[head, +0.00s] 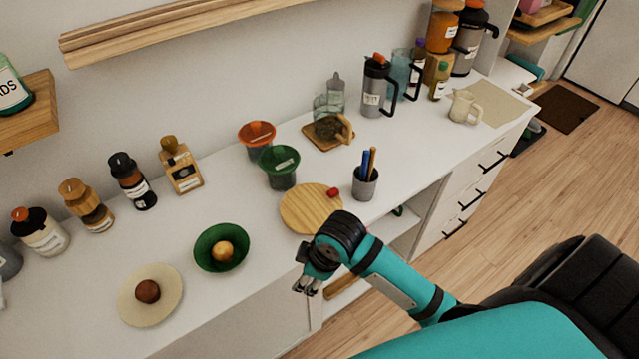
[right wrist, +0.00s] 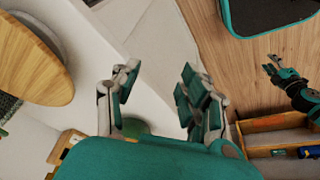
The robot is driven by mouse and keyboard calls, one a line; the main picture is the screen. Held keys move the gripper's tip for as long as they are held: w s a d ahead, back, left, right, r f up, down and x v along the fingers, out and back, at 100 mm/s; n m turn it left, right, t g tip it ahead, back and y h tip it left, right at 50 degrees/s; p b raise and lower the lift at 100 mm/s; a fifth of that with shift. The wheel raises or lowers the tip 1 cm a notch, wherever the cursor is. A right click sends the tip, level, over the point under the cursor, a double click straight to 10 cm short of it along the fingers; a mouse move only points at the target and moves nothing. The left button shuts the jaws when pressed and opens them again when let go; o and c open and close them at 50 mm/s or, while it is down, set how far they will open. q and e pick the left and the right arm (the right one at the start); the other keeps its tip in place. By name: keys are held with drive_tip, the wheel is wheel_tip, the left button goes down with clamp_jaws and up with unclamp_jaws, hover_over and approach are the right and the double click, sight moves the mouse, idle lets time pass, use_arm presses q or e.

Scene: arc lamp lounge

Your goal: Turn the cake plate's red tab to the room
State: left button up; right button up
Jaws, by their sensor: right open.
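The cake plate (head: 300,210) is a round light-wood disc on the white counter. Its red tab (head: 333,192) sits at its upper-right rim in the head view, on the side by the pen cup. My right gripper (head: 307,286) is open and empty, near the counter's front edge, below the plate in the picture and apart from it. In the right wrist view the plate (right wrist: 30,60) is at the upper left, outside the open fingers (right wrist: 158,85); its tab does not show. A small teal gripper, likely my left (right wrist: 272,66), shows at the right; its jaws are unclear.
The pen cup (head: 365,185) stands close right of the plate. A green cup (head: 281,172) stands behind it and a green bowl (head: 208,245) to its left. A cream plate (head: 130,306) lies farther left. Several bottles line the wall. Open shelving lies under the counter.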

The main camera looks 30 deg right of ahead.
drive_tip(key=w+r+n, duration=0.2)
drive_tip(key=w, duration=0.1)
drive_tip(key=w+d+r+n, duration=0.1)
drive_tip(key=w+n, duration=0.1)
drive_tip(key=shift+w+r+g, duration=0.15)
drive_tip(key=shift+r+g, duration=0.15)
drive_tip(key=w+d+r+n, duration=0.1)
drive_tip(key=w+d+r, duration=0.1)
drive_tip(key=w+d+r+n+h, duration=0.1)
drive_tip(key=w+d+r, duration=0.1)
drive_tip(key=shift+w+n+g, duration=0.3)
drive_tip(key=shift+w+g, duration=0.05)
drive_tip(key=shift+g, duration=0.05)
drive_tip(key=w+d+r+n, duration=0.2)
drive_tip(key=w+d+r, duration=0.2)
drive_tip(key=d+r, duration=0.15)
wheel_tip(320, 180, up, 8)
drive_tip(key=f+n+g+h, duration=0.1)
hover_over(333, 191)
use_arm(q)
drive_tip(key=shift+s+d+r+p, duration=0.15)
drive_tip(key=shift+s+r+p, duration=0.25)
drive_tip(key=shift+r+p, duration=0.25)
drive_tip(key=shift+s+d+r+p, duration=0.1)
drive_tip(key=shift+s+r+p, duration=0.3)
drive_tip(key=shift+r+p, duration=0.15)
use_arm(e)
wheel_tip(333, 191, down, 17)
drive_tip(key=shift+r, duration=0.15)
drive_tip(key=shift+c, duration=0.4)
